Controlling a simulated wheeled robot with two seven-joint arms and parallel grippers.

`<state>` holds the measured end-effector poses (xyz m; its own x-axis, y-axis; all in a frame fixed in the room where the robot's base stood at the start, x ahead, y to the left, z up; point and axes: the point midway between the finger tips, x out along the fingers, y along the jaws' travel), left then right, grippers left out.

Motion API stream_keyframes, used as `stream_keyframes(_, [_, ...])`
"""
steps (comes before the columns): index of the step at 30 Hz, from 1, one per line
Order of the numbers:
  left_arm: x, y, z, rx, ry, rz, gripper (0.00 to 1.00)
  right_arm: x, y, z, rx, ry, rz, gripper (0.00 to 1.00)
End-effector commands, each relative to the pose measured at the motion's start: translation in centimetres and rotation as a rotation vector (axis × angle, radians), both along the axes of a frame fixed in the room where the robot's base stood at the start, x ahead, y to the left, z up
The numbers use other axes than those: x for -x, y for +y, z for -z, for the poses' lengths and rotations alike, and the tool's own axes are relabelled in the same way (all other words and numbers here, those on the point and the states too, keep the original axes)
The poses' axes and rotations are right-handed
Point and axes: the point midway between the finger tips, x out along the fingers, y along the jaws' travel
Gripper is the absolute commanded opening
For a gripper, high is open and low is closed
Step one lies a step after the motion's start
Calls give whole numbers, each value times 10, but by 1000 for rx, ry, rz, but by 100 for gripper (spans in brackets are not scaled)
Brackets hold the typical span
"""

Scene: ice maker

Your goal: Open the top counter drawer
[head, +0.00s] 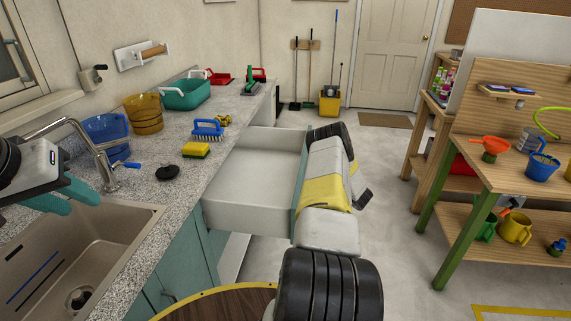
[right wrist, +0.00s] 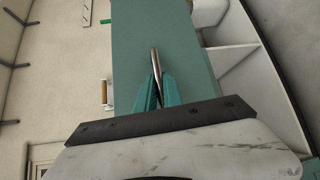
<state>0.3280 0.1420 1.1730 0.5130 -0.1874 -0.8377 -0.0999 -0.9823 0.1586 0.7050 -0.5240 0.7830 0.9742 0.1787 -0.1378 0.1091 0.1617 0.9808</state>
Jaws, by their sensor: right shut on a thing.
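The top counter drawer (head: 252,207) stands pulled out from under the counter, its pale box showing and its visible inside empty. Its teal front (right wrist: 165,30) fills the upper middle of the right wrist view, with a metal bar handle (right wrist: 155,62) on it. My right gripper (right wrist: 161,85) is shut on this handle, with teal fingers at either side of it. In the head view my right arm hides the handle and most of the front. My left gripper (head: 82,201) is at the left over the sink, open and empty, away from the drawer.
A wooden shelf unit (head: 480,168) stands at the right. The floor (head: 400,235) between is clear.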

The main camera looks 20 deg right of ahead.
Motion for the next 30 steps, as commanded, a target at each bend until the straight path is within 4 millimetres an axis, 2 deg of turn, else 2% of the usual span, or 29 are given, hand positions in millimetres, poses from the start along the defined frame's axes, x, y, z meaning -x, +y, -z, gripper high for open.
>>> stream_keyframes(11, [0,0,0,0,0,0,33,2,-2,1,0,3,1,0])
stream_keyframes(12, [0,0,0,0,0,0,33,2,-2,1,0,3,1,15])
stream_keyframes(15, [0,0,0,0,0,0,33,2,-2,1,0,3,1,33])
stream_keyframes(25, [0,0,0,0,0,0,33,3,-2,0,0,1,0,33])
stream_keyframes(30, [0,0,0,0,0,0,33,22,-7,-3,0,3,3,33])
